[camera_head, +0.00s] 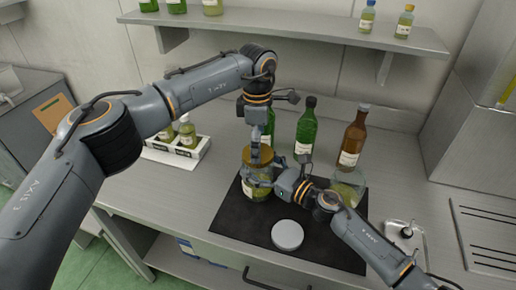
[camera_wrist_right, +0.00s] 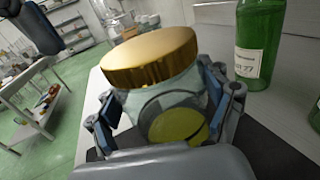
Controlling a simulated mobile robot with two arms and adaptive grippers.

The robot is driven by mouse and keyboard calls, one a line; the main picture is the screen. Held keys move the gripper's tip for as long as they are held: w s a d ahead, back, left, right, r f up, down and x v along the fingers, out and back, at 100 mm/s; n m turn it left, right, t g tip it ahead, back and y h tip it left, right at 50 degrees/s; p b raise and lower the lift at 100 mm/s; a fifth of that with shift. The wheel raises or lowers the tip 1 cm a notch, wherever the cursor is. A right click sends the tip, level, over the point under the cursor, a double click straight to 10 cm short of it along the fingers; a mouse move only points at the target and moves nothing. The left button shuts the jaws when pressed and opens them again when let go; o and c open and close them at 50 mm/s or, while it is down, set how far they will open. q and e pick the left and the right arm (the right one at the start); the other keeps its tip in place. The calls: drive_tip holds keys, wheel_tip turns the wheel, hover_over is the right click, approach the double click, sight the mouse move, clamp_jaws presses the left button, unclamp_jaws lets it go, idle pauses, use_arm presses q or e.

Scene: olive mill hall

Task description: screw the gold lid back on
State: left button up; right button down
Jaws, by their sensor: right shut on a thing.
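The gold lid (camera_head: 264,157) sits on the mouth of a glass jar (camera_head: 257,192) on the dark mat. The right wrist view shows the lid (camera_wrist_right: 150,57) close up on the clear jar (camera_wrist_right: 170,108), with yellow-green contents low inside. It cannot be told whether the lid is threaded on. My right gripper (camera_head: 264,181) is shut around the jar body, below the lid; its fingers (camera_wrist_right: 168,112) flank the glass. My left gripper (camera_head: 254,148) points down at the lid from above in the head view. Its fingertips are too small and overlapped to read.
A grey-white disc (camera_head: 287,235) lies on the mat (camera_head: 325,249) in front. Another glass jar (camera_head: 348,188) stands at the mat's right. Green bottles (camera_head: 306,127) and a brown bottle (camera_head: 353,137) stand behind. A white bottle carrier (camera_head: 178,155) is left; a small metal tray (camera_head: 403,238) is right.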

use_arm(q)
wheel_tip(320, 180, up, 10)
idle(0.3)
drive_tip(key=shift+r, duration=0.1)
use_arm(e)
unclamp_jaws()
drive_tip(key=v, duration=1.2)
use_arm(q)
drive_tip(key=shift+s, duration=0.1)
